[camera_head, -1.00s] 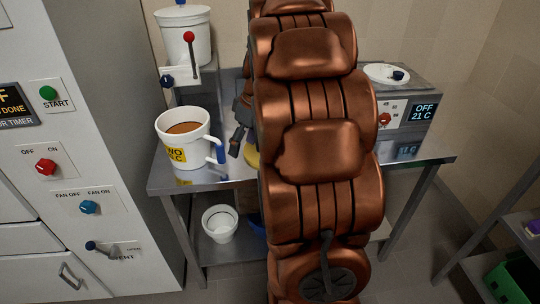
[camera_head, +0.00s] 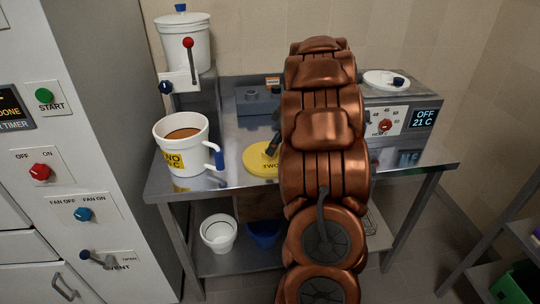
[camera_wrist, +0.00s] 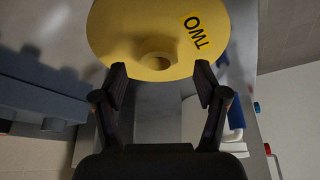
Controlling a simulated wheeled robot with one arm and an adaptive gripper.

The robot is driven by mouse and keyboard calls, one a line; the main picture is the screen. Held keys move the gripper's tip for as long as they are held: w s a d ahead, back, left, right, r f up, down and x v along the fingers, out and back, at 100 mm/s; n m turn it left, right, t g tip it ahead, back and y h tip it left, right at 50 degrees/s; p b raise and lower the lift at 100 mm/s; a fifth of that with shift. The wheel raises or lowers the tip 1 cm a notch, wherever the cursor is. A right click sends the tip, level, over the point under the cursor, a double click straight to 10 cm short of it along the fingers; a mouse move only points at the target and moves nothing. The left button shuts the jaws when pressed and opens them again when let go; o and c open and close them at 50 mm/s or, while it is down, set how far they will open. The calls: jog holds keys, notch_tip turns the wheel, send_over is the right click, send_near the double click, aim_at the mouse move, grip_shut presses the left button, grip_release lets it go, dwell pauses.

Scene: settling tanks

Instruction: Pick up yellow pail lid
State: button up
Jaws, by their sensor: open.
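The yellow pail lid (camera_head: 258,162), a round disc marked "TWO", lies on the steel table just right of the white pail (camera_head: 190,157). The pail holds brown liquid and has a yellow label and a blue handle. In the wrist view the lid (camera_wrist: 122,30) fills the top, with a raised round yellow knob (camera_wrist: 157,60) at its middle. My gripper (camera_wrist: 160,72) is open and empty, its two fingertips apart on either side of the knob, close to the lid. In the head view my arm hides the lid's right side and most of the gripper.
A white lidded vessel (camera_head: 187,45) stands on a grey stand behind the pail. A heater box (camera_head: 400,115) reading "OFF 21 C" is at the table's right. A grey block (camera_head: 257,98) is at the back. A white bowl (camera_head: 218,233) and blue container (camera_head: 264,233) are below.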

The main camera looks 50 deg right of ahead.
jog(key=shift+x, duration=1.75)
jog(key=shift+c, duration=0.4)
jog(key=c, duration=1.2)
